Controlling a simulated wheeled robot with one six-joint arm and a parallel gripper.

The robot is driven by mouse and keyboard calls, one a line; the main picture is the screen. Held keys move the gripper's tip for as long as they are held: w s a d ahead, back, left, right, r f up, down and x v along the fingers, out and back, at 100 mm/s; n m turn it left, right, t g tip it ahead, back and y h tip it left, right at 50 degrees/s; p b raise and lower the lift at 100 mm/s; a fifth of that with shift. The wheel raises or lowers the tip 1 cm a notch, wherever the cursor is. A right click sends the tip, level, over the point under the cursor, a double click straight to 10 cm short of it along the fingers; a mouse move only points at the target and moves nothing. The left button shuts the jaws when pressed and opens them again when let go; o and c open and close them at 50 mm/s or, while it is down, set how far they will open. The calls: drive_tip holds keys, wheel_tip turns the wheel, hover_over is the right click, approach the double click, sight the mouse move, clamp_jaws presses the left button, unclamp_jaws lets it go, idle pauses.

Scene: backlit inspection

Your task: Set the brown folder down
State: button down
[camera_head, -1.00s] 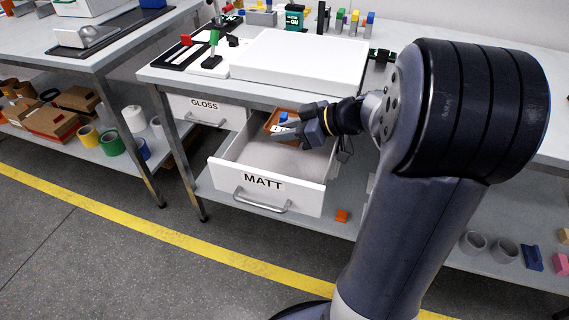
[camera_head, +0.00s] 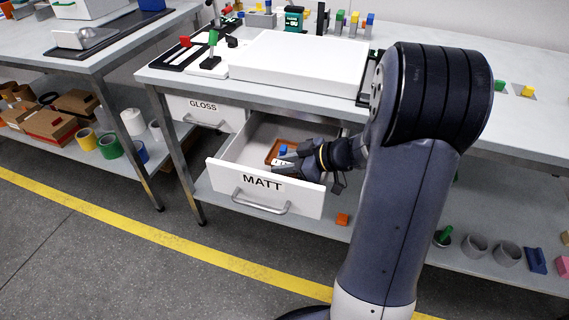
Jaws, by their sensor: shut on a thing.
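The brown folder (camera_head: 271,152) is inside the open drawer marked MATT (camera_head: 228,184), low between its walls. A small blue part and a white patch show against it. My gripper (camera_head: 287,165) is at the folder's near right side and is shut on it. The fingers and wrist cover part of the folder. I cannot tell whether its underside touches the drawer floor.
A shut drawer marked GLOSS (camera_head: 203,106) is to the left. The bench top above holds a large white panel (camera_head: 300,65) and several small tools. Grey cups (camera_head: 475,245) and small blocks are on the lower shelf at right.

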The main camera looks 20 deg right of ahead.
drive_tip(key=shift+f+b, duration=0.65)
drive_tip(key=shift+b, duration=0.6)
drive_tip(key=c, duration=1.2)
unclamp_jaws()
drive_tip(key=shift+r, duration=0.2)
drive_tip(key=r+p, duration=0.1)
drive_tip(key=p, duration=0.2)
drive_tip(key=shift+r, duration=0.25)
drive_tip(key=v, duration=1.1)
drive_tip(key=shift+s+d, duration=0.25)
drive_tip(key=shift+d, duration=0.15)
